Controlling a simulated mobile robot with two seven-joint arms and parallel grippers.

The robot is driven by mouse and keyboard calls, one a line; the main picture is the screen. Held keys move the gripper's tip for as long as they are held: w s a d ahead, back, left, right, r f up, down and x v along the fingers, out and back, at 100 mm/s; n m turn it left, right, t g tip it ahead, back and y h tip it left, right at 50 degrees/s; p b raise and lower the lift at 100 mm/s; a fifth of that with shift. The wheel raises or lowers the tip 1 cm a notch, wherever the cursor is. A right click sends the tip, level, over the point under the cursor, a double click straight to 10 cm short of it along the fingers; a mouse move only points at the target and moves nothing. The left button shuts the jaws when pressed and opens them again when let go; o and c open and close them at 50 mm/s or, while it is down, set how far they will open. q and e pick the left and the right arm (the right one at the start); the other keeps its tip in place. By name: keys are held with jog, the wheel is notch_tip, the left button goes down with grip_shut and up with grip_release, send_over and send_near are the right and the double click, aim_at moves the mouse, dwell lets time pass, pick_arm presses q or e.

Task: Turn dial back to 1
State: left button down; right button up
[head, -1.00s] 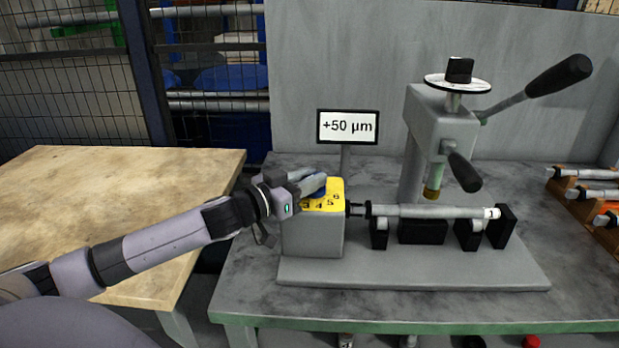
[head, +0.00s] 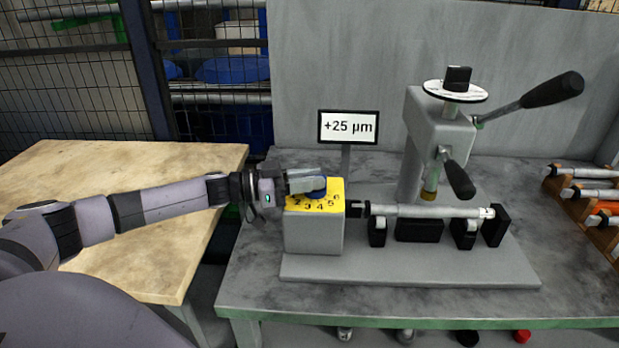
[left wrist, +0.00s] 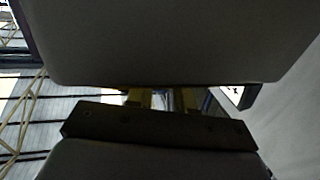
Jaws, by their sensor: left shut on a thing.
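The plate tops a grey box (head: 314,234) at the left of the fixture. My left gripper (head: 312,183) comes in from the left and is shut on the knob, hiding much of it. The sign (head: 348,127) behind the box reads +25 µm. In the left wrist view, the gripper's own dark parts fill most of the picture, with a little yellow between them. My right gripper is not in view.
A shaft (head: 430,211) lies on black supports to the right of the box. A press with a black-handled lever (head: 552,90) stands behind it. A wooden table (head: 130,200) is at the left.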

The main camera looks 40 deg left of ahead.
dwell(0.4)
pick_arm(q)
jog(key=c, duration=1.1)
grip_release()
jog(key=shift+b+v, duration=0.65)
jog(key=shift+v, duration=2.9)
